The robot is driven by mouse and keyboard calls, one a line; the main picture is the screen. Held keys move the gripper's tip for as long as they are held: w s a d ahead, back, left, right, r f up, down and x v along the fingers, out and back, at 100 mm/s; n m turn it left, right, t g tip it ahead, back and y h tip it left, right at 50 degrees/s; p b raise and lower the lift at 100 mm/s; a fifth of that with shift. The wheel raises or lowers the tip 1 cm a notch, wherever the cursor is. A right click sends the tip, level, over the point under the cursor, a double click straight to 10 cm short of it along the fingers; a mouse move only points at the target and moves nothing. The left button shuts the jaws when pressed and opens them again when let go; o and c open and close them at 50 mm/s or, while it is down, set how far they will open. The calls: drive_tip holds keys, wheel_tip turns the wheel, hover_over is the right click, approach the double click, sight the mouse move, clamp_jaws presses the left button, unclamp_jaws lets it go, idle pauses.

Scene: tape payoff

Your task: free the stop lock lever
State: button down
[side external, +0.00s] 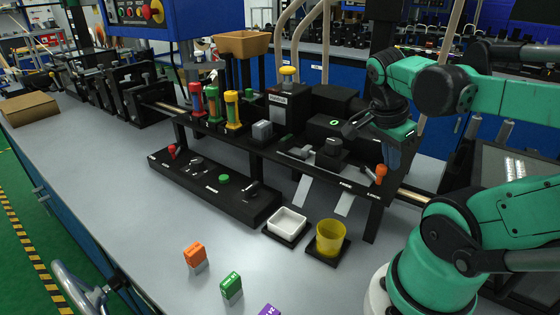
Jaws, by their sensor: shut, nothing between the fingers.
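An orange-topped knob or lever (381,171) stands at the right end of the raised black shelf. A small red lever (172,150) sits at the left end of the lower black panel (215,188).
Red, green and yellow cylinders (232,110) stand on the shelf's left. A white tray (287,224) and yellow cup (330,238) sit before the shelf. Orange (195,255), green (231,287) and purple (269,311) blocks stand on the table.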

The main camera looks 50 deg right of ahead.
drive_tip(key=shift+w+a+m+g, duration=0.15)
drive_tip(key=shift+a+m+g, duration=0.2)
drive_tip(key=shift+m, duration=0.65)
drive_tip(key=shift+a, duration=0.1)
drive_tip(key=m, duration=0.2)
drive_tip(key=w+a+m+y, duration=0.1)
drive_tip(key=shift+a+m+g, duration=0.15)
drive_tip(key=shift+m+g, duration=0.2)
drive_tip(key=shift+m, duration=0.05)
drive_tip(key=shift+w+a, duration=0.4)
drive_tip(key=shift+w, duration=0.2)
drive_tip(key=shift+w+a, duration=0.2)
drive_tip(key=shift+w, duration=0.75)
